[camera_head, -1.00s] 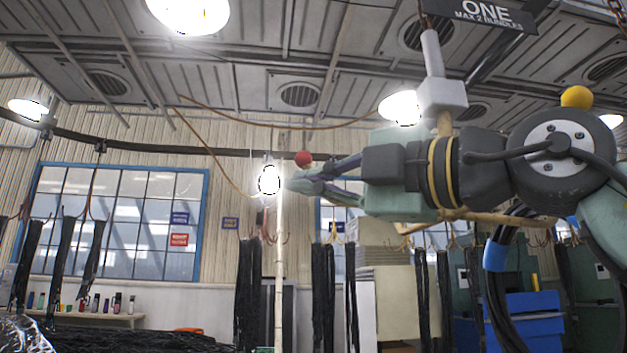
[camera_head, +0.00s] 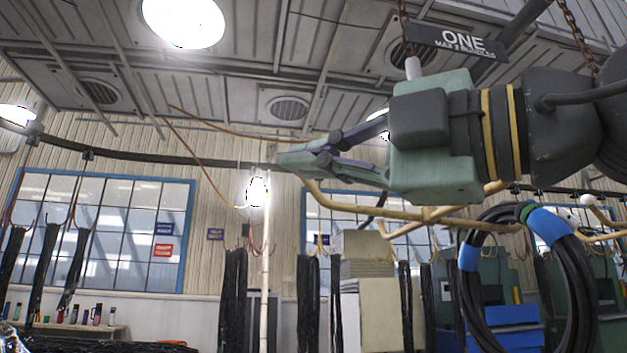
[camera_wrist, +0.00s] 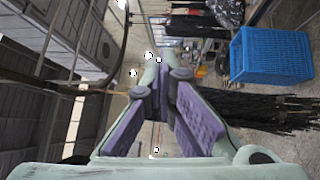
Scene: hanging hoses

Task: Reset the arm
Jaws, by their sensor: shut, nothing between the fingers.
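My gripper (camera_head: 283,157) is raised in the upper middle of the head view, pointing left, with its fingertips together and nothing between them. In the wrist view its fingers (camera_wrist: 158,62) reach forward with their purple pads meeting near the tips. My arm runs off to the right of the head view. A yellow rack with curved arms (camera_head: 440,214) passes below and behind the gripper. A coiled black hose with blue bands (camera_head: 560,250) hangs at the right, below my arm. Whether the gripper touches the rack cannot be told.
A sign reading "ONE MAX 2 BUNDLES" (camera_head: 465,42) hangs by chains above my arm. Black hose bundles (camera_head: 235,300) hang along the wall. A blue crate (camera_wrist: 271,56) shows in the wrist view.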

